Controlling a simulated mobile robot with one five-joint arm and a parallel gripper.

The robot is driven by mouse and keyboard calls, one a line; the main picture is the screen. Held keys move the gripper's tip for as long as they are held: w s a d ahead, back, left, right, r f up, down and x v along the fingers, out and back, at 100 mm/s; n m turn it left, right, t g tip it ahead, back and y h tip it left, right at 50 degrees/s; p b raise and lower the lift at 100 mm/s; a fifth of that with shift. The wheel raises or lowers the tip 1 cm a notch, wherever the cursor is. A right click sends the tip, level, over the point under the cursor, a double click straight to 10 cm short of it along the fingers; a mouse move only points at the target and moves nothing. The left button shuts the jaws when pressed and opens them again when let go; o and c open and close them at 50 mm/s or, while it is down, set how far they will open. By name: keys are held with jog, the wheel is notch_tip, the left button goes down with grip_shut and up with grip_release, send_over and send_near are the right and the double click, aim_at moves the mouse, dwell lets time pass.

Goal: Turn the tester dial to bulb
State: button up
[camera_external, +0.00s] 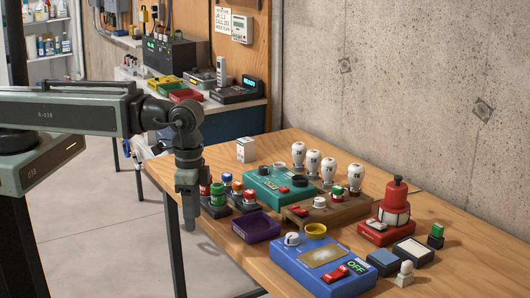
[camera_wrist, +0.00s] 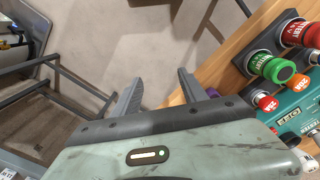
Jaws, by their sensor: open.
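A teal box (camera_external: 282,185), which seems to be the tester, sits towards the back of the wooden table, with small knobs or buttons on top. Part of it shows at the right edge of the wrist view (camera_wrist: 299,112). A blue box (camera_external: 322,265) at the front has a white dial (camera_external: 292,239), a tan plate, a red switch and a green OFF sign. I cannot read where either box's dial points. My gripper (camera_external: 189,222) hangs pointing down at the table's left edge, left of both boxes. Its fingers (camera_wrist: 160,82) are apart with nothing between them.
Open floor lies left.

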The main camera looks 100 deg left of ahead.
jog(key=w+a+r+n+p, duration=0.1)
jog(key=w+a+n, duration=0.3)
jog(key=w+n, duration=0.4)
notch_tip(320, 180, up, 5)
jog(key=n+p, duration=0.5)
jog(key=n, duration=0.6)
send_over(264, 167)
jog(key=shift+s+a+r, duration=0.1)
jog(key=shift+a+r, duration=0.05)
jog(key=shift+r, duration=0.05)
notch_tip(264, 167, down, 8)
jog(key=b, duration=0.7)
jog(key=shift+f+b, duration=0.1)
jog(key=shift+b, duration=0.3)
grip_shut()
